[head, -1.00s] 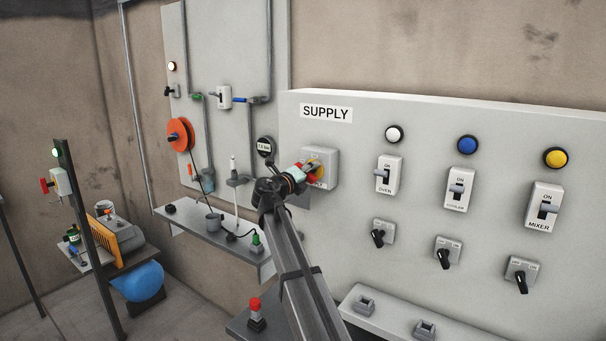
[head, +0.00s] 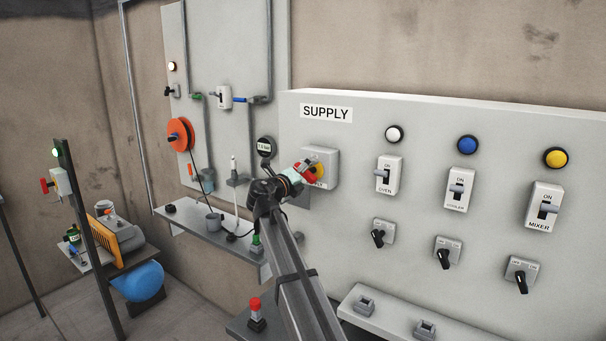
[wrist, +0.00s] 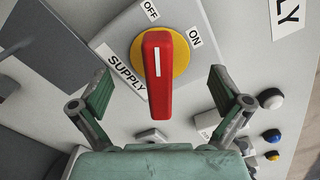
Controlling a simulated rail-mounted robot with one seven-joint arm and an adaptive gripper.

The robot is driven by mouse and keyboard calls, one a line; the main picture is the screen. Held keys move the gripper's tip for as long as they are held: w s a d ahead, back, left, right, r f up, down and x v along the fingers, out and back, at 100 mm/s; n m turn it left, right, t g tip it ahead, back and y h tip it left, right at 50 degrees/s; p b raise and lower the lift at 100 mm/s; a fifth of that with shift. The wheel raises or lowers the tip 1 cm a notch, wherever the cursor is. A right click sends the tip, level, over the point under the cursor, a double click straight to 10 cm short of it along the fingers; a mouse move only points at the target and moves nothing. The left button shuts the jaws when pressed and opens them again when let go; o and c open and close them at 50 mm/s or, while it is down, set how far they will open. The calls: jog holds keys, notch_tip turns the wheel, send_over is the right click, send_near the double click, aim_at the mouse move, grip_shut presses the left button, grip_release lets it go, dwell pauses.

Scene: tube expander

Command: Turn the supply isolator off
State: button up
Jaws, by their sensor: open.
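The supply isolator is a red handle (wrist: 158,85) on a yellow disc (wrist: 181,58), on a grey plate with OFF, ON and SUPPLY labels. In the wrist view the handle's white line points up the picture, between OFF and ON and nearer OFF. My gripper (wrist: 161,92) is open, with one finger on each side of the handle and a clear gap on both sides. In the head view my gripper (head: 303,174) is at the isolator box (head: 327,157) and partly hides the handle.
The supply panel also bears lamps and the oven switch (head: 388,176), another switch, and the mixer switch (head: 544,206), with black rotary knobs below. A ledge (head: 385,319) juts out under them.

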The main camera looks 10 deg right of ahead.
aim_at(304, 175)
jog(key=shift+v, duration=2.55)
jog(key=shift+f, duration=0.1)
